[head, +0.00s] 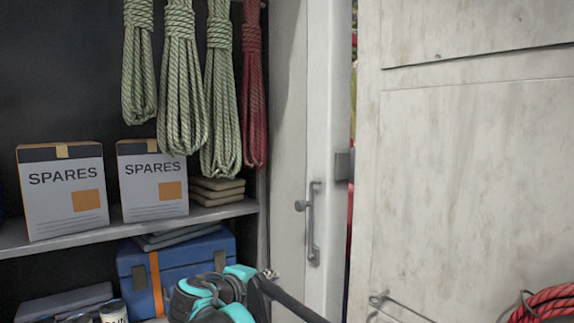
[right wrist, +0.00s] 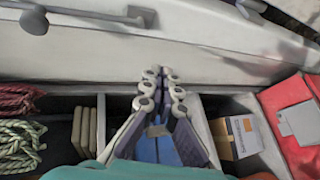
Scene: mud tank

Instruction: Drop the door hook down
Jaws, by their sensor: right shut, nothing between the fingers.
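The door hook (head: 312,232) is a grey metal bar on the pale door post, hanging upright, with a round knob (head: 301,205) standing out to its left. In the right wrist view the bar (right wrist: 90,14) runs along the top and its knob (right wrist: 34,21) is at upper left. My right gripper (head: 268,274), teal and dark, is below and left of the hook in the head view. In the right wrist view its fingertips (right wrist: 164,74) are together, empty and apart from the bar's lower end. My left gripper is not in view.
A large pale door (head: 470,170) stands at right, with a thin metal rod (head: 400,304) low on it. A shelf (head: 130,227) at left holds two SPARES boxes (head: 152,185). Ropes (head: 182,80) hang above. A blue case (head: 180,265) sits below, behind my right gripper.

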